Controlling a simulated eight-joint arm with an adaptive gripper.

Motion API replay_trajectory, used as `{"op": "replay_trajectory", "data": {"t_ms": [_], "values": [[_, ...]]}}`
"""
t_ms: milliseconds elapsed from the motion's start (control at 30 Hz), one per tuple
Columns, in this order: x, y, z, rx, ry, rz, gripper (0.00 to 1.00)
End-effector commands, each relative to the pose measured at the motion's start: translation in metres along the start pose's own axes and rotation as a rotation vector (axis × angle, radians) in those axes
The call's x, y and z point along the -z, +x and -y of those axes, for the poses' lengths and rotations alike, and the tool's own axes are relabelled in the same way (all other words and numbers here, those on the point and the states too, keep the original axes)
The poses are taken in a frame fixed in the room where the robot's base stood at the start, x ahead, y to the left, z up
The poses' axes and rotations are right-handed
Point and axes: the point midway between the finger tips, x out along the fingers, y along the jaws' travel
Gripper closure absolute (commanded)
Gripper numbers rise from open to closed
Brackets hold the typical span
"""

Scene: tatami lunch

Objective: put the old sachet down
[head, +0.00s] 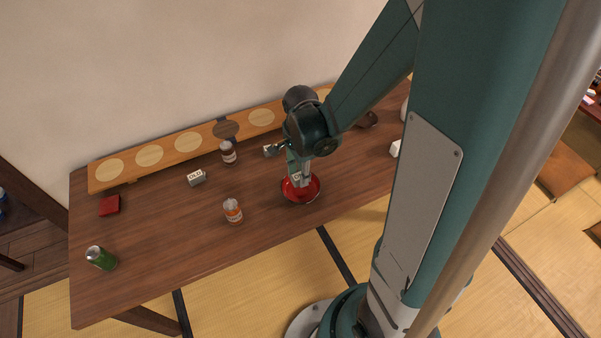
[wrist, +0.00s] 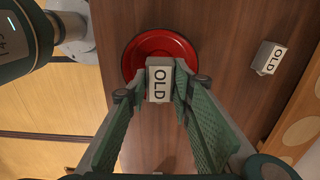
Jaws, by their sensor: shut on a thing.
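My gripper (head: 297,174) is over the red dish (head: 312,192) on the wooden table. In the wrist view my gripper (wrist: 159,85) is shut on a small white block-like sachet marked "OLD" (wrist: 159,88). The sachet overlaps the near part of the red dish (wrist: 133,52) in that view; I cannot tell whether it touches the dish. A second light block marked "OLD" (head: 197,178) stands apart on the table, left of the dish. It also shows at the right of the wrist view (wrist: 273,58).
A long board with round discs (head: 150,156) lies along the wall. A brown bottle (head: 228,152), an orange-labelled bottle (head: 233,211), a red packet (head: 110,206) and a green can (head: 101,258) stand or lie to the left. The table's front middle (head: 180,240) is clear.

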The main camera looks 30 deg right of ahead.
Motion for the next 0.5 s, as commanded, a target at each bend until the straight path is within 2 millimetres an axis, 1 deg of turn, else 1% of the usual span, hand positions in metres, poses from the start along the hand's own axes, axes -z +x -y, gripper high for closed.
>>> {"op": "replay_trajectory", "data": {"t_ms": [33, 100, 500], "values": [[0.000, 0.007, 0.000, 0.000, 0.000, 0.000, 0.83], [0.000, 0.013, 0.000, 0.000, 0.000, 0.000, 0.83], [0.000, 0.043, 0.000, 0.000, 0.000, 0.000, 0.83]]}}
